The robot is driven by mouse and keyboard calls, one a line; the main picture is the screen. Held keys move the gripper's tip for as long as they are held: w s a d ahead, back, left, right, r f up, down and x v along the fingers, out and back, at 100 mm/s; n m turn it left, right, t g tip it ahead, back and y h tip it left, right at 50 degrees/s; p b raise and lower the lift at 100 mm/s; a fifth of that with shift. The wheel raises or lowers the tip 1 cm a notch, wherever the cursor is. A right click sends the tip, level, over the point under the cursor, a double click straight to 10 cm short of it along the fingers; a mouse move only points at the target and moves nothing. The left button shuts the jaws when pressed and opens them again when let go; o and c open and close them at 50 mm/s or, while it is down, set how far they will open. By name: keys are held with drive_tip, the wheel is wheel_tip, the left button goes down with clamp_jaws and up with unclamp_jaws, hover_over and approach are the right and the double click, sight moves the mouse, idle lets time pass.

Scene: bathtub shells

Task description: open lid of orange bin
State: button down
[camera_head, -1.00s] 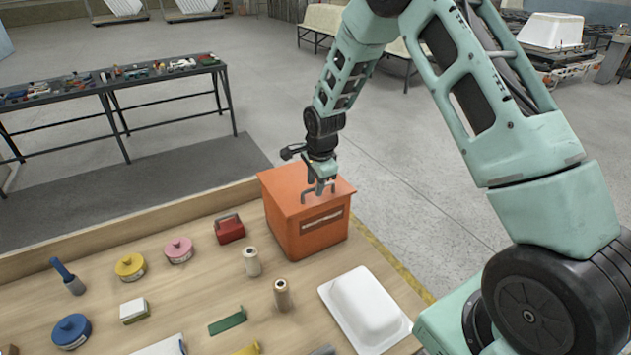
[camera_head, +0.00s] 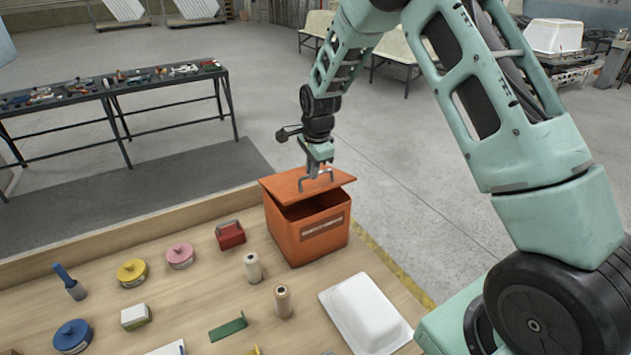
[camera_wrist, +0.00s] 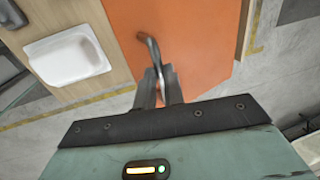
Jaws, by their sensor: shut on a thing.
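The orange bin (camera_head: 308,232) stands at the far right corner of the wooden table. Its orange lid (camera_head: 290,186) is tilted up, with a dark gap between it and the front rim; the lid's back edge stays low by the bin. My gripper (camera_head: 318,176) is above the lid, shut on the lid's grey handle (camera_head: 303,184). In the wrist view my gripper's fingers (camera_wrist: 160,88) close around the handle (camera_wrist: 148,48), with the orange lid (camera_wrist: 195,35) filling the space behind. The bin's inside is mostly hidden.
A white tub shell (camera_head: 365,312) lies on the table in front of the bin, and it also shows in the wrist view (camera_wrist: 68,58). A red box (camera_head: 230,235) and two spools (camera_head: 253,268) stand nearby. A tool bench (camera_head: 110,90) stands beyond.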

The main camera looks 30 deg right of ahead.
drive_tip(key=w+r+p, duration=0.3)
drive_tip(key=w+r, duration=0.1)
drive_tip(key=w, duration=0.5)
drive_tip(key=w+r+p, duration=0.3)
drive_tip(key=w+r, duration=0.1)
drive_tip(key=w, duration=0.6)
drive_tip(key=shift+r, duration=0.35)
drive_tip(key=shift+w, duration=0.1)
drive_tip(key=c, duration=1.5)
unclamp_jaws()
drive_tip(key=shift+f, duration=0.1)
drive_tip(key=shift+r, duration=0.25)
drive_tip(key=shift+w, duration=0.1)
